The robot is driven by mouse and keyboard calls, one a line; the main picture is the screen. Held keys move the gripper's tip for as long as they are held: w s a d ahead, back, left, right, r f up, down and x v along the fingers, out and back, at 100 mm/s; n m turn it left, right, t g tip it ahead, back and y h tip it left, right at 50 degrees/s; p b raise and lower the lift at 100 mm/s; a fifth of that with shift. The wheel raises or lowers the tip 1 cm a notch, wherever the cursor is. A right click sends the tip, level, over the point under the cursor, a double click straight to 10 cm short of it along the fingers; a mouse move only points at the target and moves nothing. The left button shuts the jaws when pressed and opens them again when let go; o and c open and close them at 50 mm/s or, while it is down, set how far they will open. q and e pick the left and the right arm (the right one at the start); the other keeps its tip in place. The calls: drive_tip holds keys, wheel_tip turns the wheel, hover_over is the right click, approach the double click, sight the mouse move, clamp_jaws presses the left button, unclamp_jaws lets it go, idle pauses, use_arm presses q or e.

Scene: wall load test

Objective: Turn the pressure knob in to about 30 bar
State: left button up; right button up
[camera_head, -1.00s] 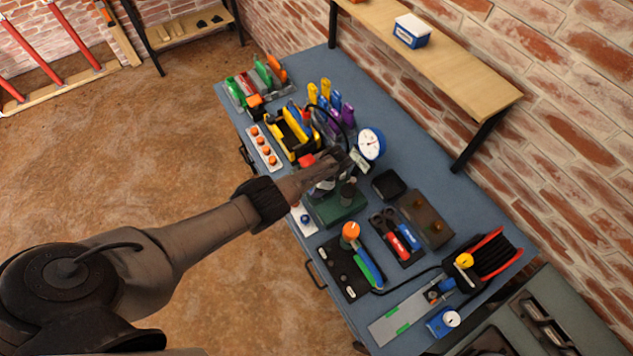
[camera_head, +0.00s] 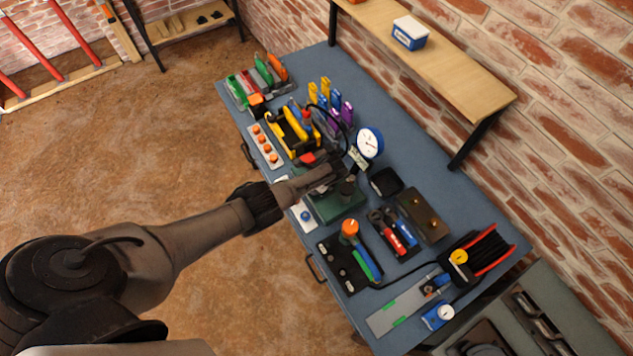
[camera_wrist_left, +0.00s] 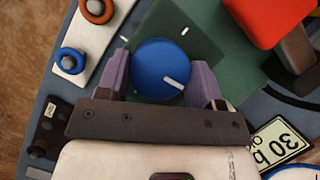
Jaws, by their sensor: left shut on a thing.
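The blue knob (camera_wrist_left: 158,62) with a white pointer line sits between the two purple fingers of my left gripper (camera_wrist_left: 162,75), which is shut on it. The pointer line aims to the lower right in the left wrist view. The knob is on a dark green base (camera_wrist_left: 195,28) with a white mark; the base also shows in the head view (camera_head: 335,207). There my left gripper (camera_head: 325,173) hides the knob. The round white gauge (camera_head: 369,142) stands behind it; its reading is too small to tell. A label (camera_wrist_left: 281,144) shows "30 b", partly cut off. My right gripper is out of view.
A red part (camera_wrist_left: 268,18) is close to the gripper. An orange-button strip (camera_head: 265,147) and yellow tool holder (camera_head: 292,133) are to the left. A black box (camera_head: 386,183), red-and-blue-handled tools (camera_head: 398,236) and a cable reel (camera_head: 490,250) are to the right.

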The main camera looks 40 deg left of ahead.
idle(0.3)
use_arm(q)
drive_tip(key=o, duration=0.9)
drive_tip(key=shift+d+r, duration=0.1)
drive_tip(key=shift+r, duration=0.3)
drive_tip(key=p+v, duration=0.4)
drive_tip(key=v, duration=0.9)
idle(0.4)
